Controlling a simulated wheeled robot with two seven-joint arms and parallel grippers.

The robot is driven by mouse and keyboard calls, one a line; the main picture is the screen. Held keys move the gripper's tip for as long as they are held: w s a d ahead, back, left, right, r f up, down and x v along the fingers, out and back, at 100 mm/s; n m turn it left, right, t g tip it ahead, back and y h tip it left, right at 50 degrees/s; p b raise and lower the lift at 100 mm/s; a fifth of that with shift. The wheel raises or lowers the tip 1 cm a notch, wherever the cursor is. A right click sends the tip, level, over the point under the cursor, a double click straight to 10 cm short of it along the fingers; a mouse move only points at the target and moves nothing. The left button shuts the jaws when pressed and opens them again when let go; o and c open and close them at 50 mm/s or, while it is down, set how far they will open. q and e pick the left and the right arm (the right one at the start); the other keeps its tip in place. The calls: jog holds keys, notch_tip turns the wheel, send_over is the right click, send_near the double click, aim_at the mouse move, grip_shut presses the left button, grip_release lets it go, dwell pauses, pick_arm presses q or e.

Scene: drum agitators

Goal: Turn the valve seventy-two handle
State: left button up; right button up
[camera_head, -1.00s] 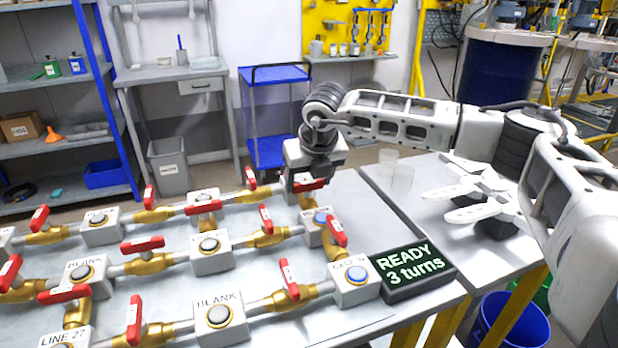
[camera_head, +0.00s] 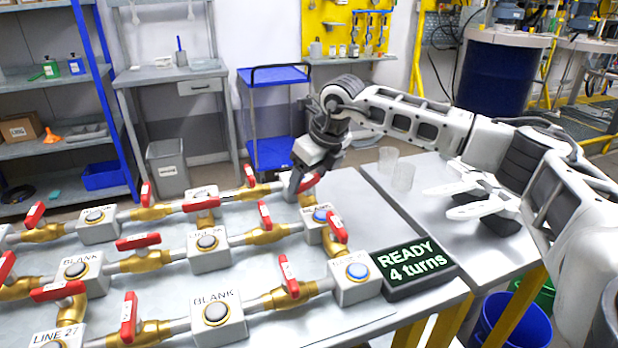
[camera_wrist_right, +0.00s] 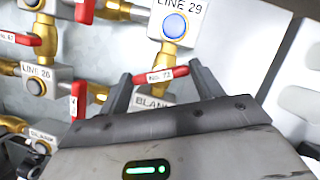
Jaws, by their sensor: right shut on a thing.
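A red valve handle (camera_head: 309,182) sits at the far right end of the back pipe row. In the right wrist view this handle (camera_wrist_right: 160,75) has a white label that appears to end in 72. My right gripper (camera_head: 301,184) comes down onto it from above. Its two fingers stand at the handle's two ends, shut on it. A box marked BLANK (camera_wrist_right: 152,102) is partly hidden beneath. My left gripper is not in view.
Two clear cups (camera_head: 403,177) and white bladed parts (camera_head: 476,208) are on the right table (camera_head: 432,226). A blue bin (camera_head: 510,322) stands below.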

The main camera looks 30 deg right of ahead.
jog(key=n+y, duration=0.1)
jog(key=n, duration=0.2)
jog(key=n+g+y+p, duration=0.1)
jog(key=n, duration=0.2)
jog(key=shift+w+d+r, duration=0.1)
jog(key=shift+w+d, duration=0.05)
jog(key=n+g, duration=0.1)
jog(key=n, duration=0.2)
jog(key=n+g+y, duration=0.1)
jog(key=n, duration=0.2)
jog(key=shift+w+n+p, duration=0.1)
jog(key=shift+n+p, duration=0.2)
jog(key=o, duration=1)
jog(key=shift+d, duration=0.1)
jog(key=v, duration=1.6)
jog(key=shift+w+d, duration=0.1)
jog(key=shift+d, duration=0.1)
